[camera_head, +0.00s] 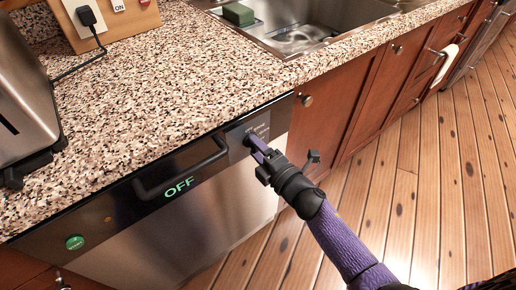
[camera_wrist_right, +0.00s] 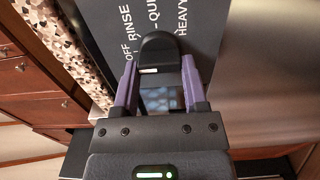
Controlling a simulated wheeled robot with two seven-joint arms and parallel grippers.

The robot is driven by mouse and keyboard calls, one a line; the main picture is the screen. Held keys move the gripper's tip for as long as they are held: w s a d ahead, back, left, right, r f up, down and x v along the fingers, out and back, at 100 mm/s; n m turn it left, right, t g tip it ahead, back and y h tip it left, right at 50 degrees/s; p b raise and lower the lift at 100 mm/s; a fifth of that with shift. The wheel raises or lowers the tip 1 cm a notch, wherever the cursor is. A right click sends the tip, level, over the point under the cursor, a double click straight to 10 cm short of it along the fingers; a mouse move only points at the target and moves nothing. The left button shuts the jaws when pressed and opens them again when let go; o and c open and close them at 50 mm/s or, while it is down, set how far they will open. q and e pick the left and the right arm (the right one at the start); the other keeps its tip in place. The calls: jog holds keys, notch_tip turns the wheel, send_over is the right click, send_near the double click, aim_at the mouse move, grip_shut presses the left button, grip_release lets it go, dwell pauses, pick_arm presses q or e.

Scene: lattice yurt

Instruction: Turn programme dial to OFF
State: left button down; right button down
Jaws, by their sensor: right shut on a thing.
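The dishwasher (camera_head: 180,225) has a dark control strip under the counter. Its display (camera_head: 179,187) reads OFF in green letters. The programme dial (camera_head: 252,140) sits at the right end of the strip. In the right wrist view the dial (camera_wrist_right: 160,48) is a black knob with a short white mark at its lower left. Labels OFF (camera_wrist_right: 131,52), RINSE, a partly hidden QUICK and HEAVY stand around it. My right gripper (camera_head: 258,148) is shut on the dial, with a purple finger on each side. My left gripper is not in view.
A round green button (camera_head: 75,242) and a bar handle (camera_head: 182,168) are on the dishwasher front. The speckled counter (camera_head: 150,90) above holds a toaster (camera_head: 25,100) at left and a sink (camera_head: 310,35) behind. Wooden cabinets (camera_head: 335,110) stand to the right; the plank floor is clear.

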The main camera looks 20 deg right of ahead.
jog(key=c, duration=0.5)
grip_release()
jog(key=o, duration=0.4)
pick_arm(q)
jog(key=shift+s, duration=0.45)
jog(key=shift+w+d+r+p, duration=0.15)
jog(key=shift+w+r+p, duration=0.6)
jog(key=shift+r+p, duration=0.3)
pick_arm(e)
jog(key=v, duration=1)
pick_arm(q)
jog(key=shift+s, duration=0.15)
